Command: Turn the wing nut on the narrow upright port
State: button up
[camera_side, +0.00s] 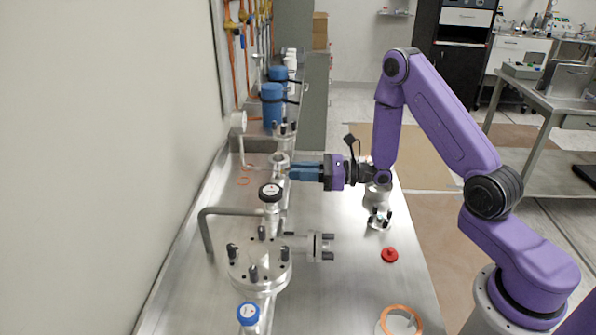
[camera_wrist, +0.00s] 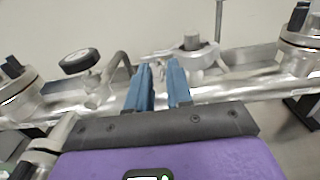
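The narrow upright port (camera_side: 280,158) stands on the metal pipe line with a clamp ring around it. In the wrist view the port (camera_wrist: 192,42) shows as a short grey stub above a clamp ring (camera_wrist: 200,58). My gripper (camera_side: 290,173) points level to the left, its blue fingertips close beside the port. In the wrist view my gripper (camera_wrist: 158,68) has its two blue fingers apart, with the port just beyond and right of the right finger. A small metal part, perhaps the wing nut (camera_wrist: 157,73), shows between the fingertips; contact cannot be told.
A black-knobbed valve (camera_side: 270,193) and a bent pipe (camera_side: 232,212) stand nearer the side camera. A large bolted flange (camera_side: 260,270) and a blue-capped valve (camera_side: 248,314) are in front. A red cap (camera_side: 390,255) and an orange ring (camera_side: 402,318) lie on the bench.

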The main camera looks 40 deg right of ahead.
jog(key=shift+w+a, duration=0.3)
jog(key=shift+c, duration=0.3)
grip_shut()
